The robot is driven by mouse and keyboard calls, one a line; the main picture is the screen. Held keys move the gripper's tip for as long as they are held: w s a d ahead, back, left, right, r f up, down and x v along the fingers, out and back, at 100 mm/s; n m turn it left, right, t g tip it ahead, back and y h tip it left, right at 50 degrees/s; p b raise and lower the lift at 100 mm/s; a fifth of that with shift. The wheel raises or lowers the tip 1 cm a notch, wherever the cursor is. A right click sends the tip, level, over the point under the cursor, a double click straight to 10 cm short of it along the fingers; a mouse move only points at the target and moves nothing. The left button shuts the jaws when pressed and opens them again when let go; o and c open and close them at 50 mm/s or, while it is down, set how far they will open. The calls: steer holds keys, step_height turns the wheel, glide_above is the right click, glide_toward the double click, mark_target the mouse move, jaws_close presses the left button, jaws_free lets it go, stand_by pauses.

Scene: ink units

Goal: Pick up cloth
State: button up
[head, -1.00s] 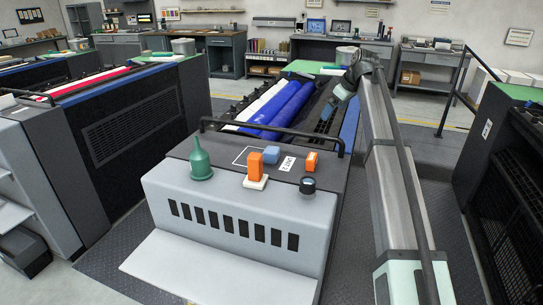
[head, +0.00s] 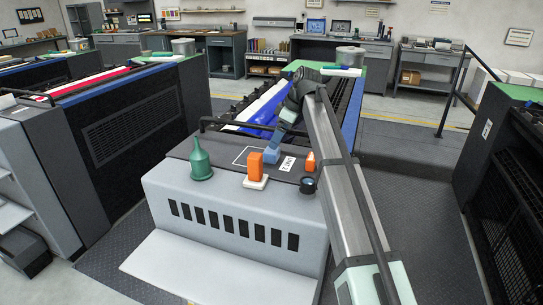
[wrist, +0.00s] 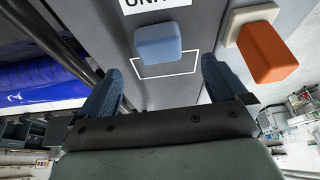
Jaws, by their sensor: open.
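The blue block-shaped thing (head: 271,155), which I take to be the cloth, sits on the dark top of the near press unit, beside the orange block. It also shows in the wrist view (wrist: 160,44), at the edge of a white outlined rectangle. My gripper (wrist: 160,85) is open and empty, with its dark blue fingers to either side below the blue block in the picture. In the head view my gripper comes down just behind the block, and its fingertips are partly hidden there.
An orange block (head: 255,166) on a white base stands close beside the blue one. A green funnel-shaped bottle (head: 201,160), a smaller orange thing (head: 310,162) and a dark round jar (head: 308,185) share the top. A black rail (head: 225,124) runs behind; blue rollers (head: 262,116) lie beyond.

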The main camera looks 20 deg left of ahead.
mark_target(272, 151)
steer(key=shift+x, duration=3.9)
steer(key=c, duration=1)
steer(key=shift+c, duration=0.2)
steer(key=shift+r, duration=0.15)
